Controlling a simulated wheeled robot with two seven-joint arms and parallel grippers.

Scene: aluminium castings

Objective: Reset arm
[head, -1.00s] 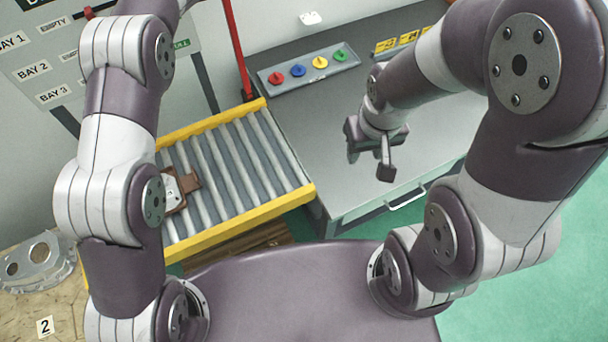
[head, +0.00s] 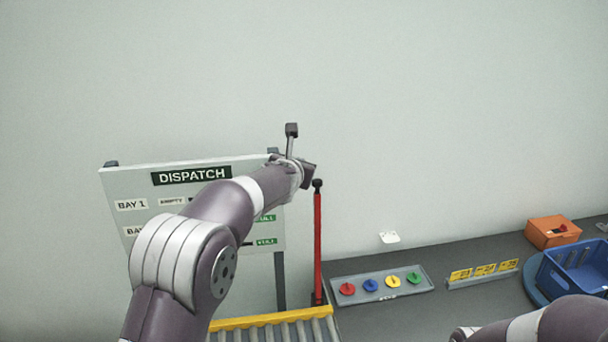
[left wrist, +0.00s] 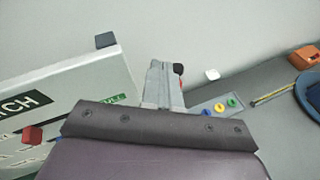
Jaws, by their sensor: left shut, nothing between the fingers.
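My left arm rises from the lower left in the head view. Its gripper (head: 294,148) is held up in the air, in front of the right end of the dispatch board (head: 140,222) and the wall. In the left wrist view the gripper (left wrist: 163,82) points away from the camera. It is shut and empty. Part of my right arm (head: 545,324) shows at the lower right of the head view. My right gripper is out of view.
A red post (head: 318,245) stands close to my left gripper in the picture. A roller conveyor (head: 265,321) lies below. The grey bench holds a panel of coloured knobs (head: 348,297), yellow number tags (head: 483,274), an orange box (head: 552,232) and a blue crate (head: 553,282).

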